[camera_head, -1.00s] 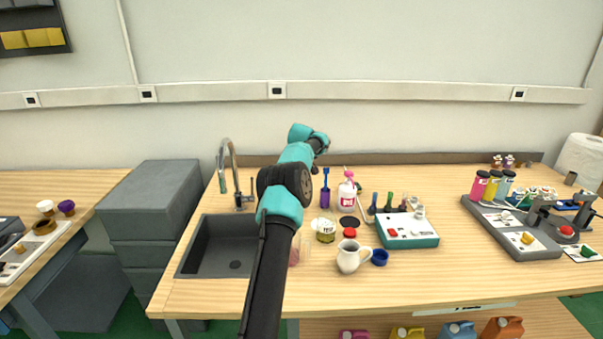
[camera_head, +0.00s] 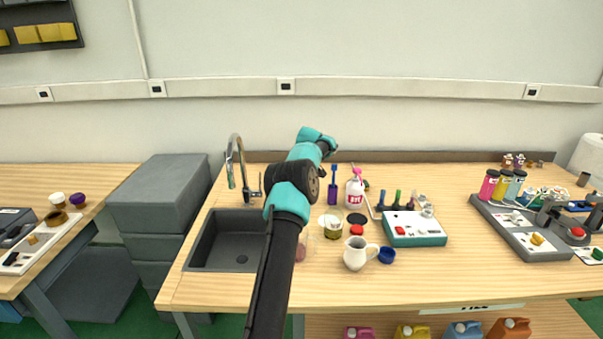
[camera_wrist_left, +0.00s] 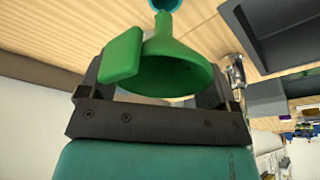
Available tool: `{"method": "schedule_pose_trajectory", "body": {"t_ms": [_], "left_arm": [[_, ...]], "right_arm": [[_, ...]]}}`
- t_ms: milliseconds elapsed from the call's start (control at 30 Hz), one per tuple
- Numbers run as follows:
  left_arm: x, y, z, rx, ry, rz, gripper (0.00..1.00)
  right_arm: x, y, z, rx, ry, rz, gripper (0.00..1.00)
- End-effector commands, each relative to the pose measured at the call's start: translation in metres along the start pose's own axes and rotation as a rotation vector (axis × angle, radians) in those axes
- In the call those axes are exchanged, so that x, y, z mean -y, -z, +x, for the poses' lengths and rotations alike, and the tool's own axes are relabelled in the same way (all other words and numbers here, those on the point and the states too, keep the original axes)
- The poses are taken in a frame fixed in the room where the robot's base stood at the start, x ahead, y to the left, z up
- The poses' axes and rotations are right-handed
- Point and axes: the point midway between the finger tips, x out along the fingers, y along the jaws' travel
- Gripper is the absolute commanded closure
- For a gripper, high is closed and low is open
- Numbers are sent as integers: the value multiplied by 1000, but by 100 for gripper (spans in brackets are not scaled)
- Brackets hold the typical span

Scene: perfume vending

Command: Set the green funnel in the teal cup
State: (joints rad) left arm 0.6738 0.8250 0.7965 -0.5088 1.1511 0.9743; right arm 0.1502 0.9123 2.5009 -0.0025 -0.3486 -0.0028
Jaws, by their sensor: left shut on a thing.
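The green funnel (camera_wrist_left: 175,62) is in the left wrist view, its wide mouth towards the camera and its narrow spout pointing to the top edge. My left gripper (camera_wrist_left: 160,78) is shut on it, with a dark finger on each side. A teal round rim, which looks like the teal cup (camera_wrist_left: 166,4), is cut off by the top edge at the spout's end. I cannot tell whether the spout is inside it or only in front of it. In the head view my left arm hides the gripper, funnel and cup. My right gripper is not in view.
A sink (camera_head: 228,240) with a tap (camera_head: 238,165) lies left of my arm. Right of the arm stand a white jug (camera_head: 356,254), a blue cap (camera_head: 387,256), a pink-topped bottle (camera_head: 355,190) and a teal-edged control box (camera_head: 415,230). The table's front right is clear.

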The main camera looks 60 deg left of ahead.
Motion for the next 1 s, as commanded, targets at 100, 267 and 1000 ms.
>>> {"method": "schedule_pose_trajectory", "body": {"t_ms": [100,267,1000], "left_arm": [[0,-2,8,1,1,0,39],[0,-5,17,1,1,0,39],[0,-16,60,0,1,0,39]], "right_arm": [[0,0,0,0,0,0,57],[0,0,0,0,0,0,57],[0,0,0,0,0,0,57]]}}
